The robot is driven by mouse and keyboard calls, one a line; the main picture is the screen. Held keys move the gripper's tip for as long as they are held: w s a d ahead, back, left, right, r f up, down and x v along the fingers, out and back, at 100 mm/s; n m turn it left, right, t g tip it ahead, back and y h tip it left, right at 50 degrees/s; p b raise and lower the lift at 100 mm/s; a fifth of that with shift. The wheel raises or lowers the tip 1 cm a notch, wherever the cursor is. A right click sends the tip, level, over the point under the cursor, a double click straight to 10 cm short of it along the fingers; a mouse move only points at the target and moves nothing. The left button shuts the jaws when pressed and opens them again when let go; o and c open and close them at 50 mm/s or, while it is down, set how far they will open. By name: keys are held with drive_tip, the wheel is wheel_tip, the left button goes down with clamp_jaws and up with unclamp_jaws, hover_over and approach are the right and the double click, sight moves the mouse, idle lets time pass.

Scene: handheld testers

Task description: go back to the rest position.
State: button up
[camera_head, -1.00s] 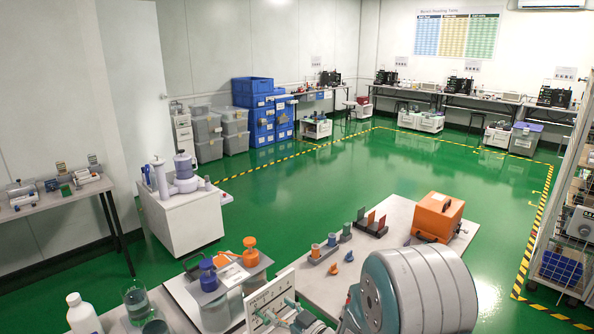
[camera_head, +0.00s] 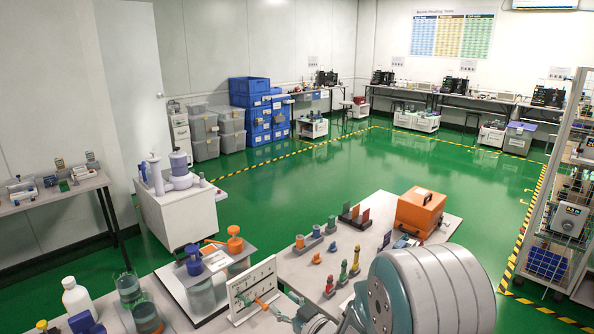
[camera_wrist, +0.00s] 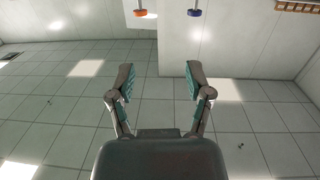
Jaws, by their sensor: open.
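My gripper (camera_wrist: 159,85) shows in the wrist view with its two jaws spread wide and nothing between them. Beyond it are pale grey tiles with bright patches and plain walls. An orange disc (camera_wrist: 140,13) and a blue disc (camera_wrist: 194,13) show at the top edge of that view, apart from the jaws. Small upright red (camera_head: 329,286), yellow (camera_head: 342,272) and green (camera_head: 355,260) pieces stand on the near table (camera_head: 390,205).
An orange case (camera_head: 420,211) stands on the table's far right. A white panel (camera_head: 253,291), a white bottle (camera_head: 78,301) and clear containers stand at the lower left. A shelf rack (camera_head: 553,220) is at the right. The green floor (camera_head: 370,165) beyond is open.

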drive_tip(key=s+d+r+m+g+h, duration=0.1)
drive_tip(key=s+d+r+m+h, duration=0.4)
drive_tip(key=d+r+h, duration=0.75)
drive_tip(key=s+d+m+g, duration=0.2)
drive_tip(key=s+g, duration=0.1)
drive_tip(key=s, duration=0.8)
drive_tip(key=s+d+r+m+g, duration=0.1)
drive_tip(key=s+d+g, duration=0.2)
drive_tip(key=s, duration=0.9)
drive_tip(key=shift+s+d+m+y, duration=0.15)
drive_tip(key=shift+d+m+y, duration=0.15)
drive_tip(key=shift+m+y, duration=0.15)
